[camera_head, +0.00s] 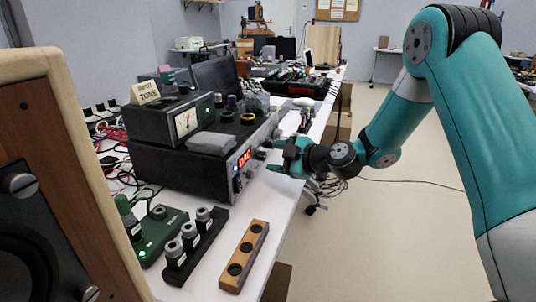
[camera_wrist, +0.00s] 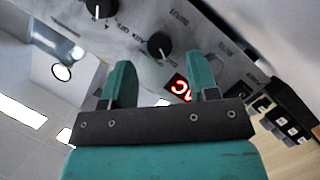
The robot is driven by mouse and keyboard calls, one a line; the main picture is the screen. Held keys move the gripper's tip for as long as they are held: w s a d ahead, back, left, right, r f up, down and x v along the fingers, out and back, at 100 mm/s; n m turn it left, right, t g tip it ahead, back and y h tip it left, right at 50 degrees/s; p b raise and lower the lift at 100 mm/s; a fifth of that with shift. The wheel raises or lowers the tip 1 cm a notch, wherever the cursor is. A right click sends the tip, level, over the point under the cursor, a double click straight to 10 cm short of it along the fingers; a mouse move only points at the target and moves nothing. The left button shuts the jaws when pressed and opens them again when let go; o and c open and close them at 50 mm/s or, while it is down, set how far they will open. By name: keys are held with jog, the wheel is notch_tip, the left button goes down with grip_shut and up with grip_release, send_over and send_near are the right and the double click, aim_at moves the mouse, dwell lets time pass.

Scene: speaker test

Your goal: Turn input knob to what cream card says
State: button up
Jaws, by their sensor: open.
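The cream card (camera_head: 145,92) stands on the box with the dial meter; its small lettering appears to read "INPUT TONE". The dark amplifier (camera_head: 185,170) below has a silver front panel with a red display (camera_head: 244,158) reading "DAC". The display shows partly behind a finger in the wrist view (camera_wrist: 180,87). A larger black knob (camera_wrist: 100,8) is at the upper left. My gripper (camera_head: 283,158) is open at the panel, empty, its fingers (camera_wrist: 162,72) apart from the knob.
A wooden block with dark round recesses (camera_head: 257,228), a black strip with several grey-topped cylinders (camera_head: 181,270) and a green box (camera_head: 172,222) lie in front of the amplifier. A wooden speaker (camera_head: 75,110) stands at the left. Open floor (camera_head: 400,220) lies right of the table.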

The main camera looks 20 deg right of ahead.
aim_at(265, 156)
jog(key=shift+x, duration=1.65)
jog(key=c, duration=0.9)
